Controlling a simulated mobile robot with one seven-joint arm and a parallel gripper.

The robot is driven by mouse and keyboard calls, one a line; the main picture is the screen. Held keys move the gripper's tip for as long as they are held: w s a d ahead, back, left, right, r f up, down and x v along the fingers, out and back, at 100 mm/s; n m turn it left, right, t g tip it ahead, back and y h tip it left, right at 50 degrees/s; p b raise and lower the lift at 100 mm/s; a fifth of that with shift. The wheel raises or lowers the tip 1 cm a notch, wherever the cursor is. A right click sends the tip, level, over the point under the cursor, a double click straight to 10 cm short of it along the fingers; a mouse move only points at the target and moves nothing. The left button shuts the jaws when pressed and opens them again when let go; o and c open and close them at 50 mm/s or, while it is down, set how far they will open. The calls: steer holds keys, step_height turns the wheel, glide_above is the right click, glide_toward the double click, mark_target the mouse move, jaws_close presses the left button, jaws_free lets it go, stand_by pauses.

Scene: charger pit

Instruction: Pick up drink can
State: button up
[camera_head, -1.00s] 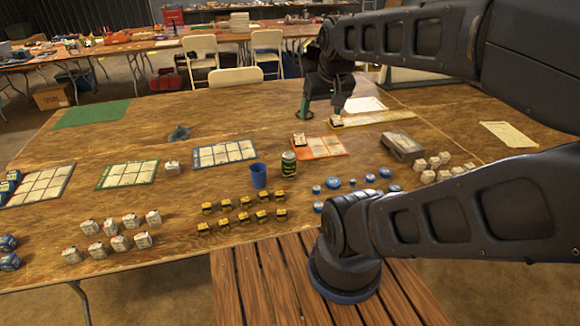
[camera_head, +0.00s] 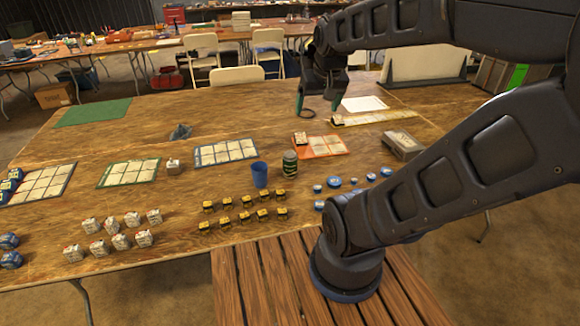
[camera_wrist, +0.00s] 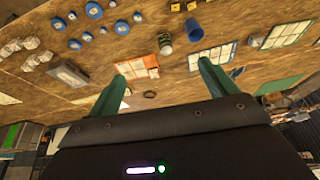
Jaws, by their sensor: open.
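The drink can (camera_head: 290,163) is dark green with a lighter top. It stands upright on the wooden table, just right of a blue cup (camera_head: 260,174). In the wrist view the can (camera_wrist: 165,43) shows beyond the fingertips, roughly between them in the picture, with the blue cup (camera_wrist: 194,31) beside it. My gripper (camera_head: 317,104) is above the table, farther back than the can and a little to its right. Its two green fingers (camera_wrist: 162,72) are spread apart with nothing between them.
An orange-edged card sheet (camera_head: 325,146) lies right of the can. Yellow-black blocks (camera_head: 247,216) and blue round pieces (camera_head: 335,182) lie in front. A grey box (camera_head: 402,143) is at the right. The table behind the can is mostly clear.

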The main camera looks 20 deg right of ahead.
steer(key=w+f+m, duration=0.1)
steer(key=w+f, duration=0.3)
steer(key=w, duration=0.4)
steer(key=m+g, duration=0.2)
steer(key=m, duration=0.1)
glide_toward(290, 162)
steer(key=w, duration=0.1)
steer(key=w+f+h, duration=0.1)
steer(key=w, duration=0.1)
steer(key=shift+w+a+f+m+g, duration=0.1)
steer(key=shift+w+f+m+g, duration=0.1)
steer(key=shift+w+m+g, duration=0.15)
steer(key=shift+w+d+f, duration=0.15)
steer(key=shift+w+f, duration=0.15)
steer(key=shift+f, duration=1.6)
steer(key=shift+w+d+f, duration=0.2)
steer(key=shift+w+f, duration=0.05)
steer(key=shift+f, duration=1.7)
steer(key=shift+w+d+f, duration=0.15)
steer(key=shift+w+f, duration=0.15)
steer(key=shift+f, duration=1.6)
steer(key=c, duration=1.3)
steer(key=shift+r, duration=0.1)
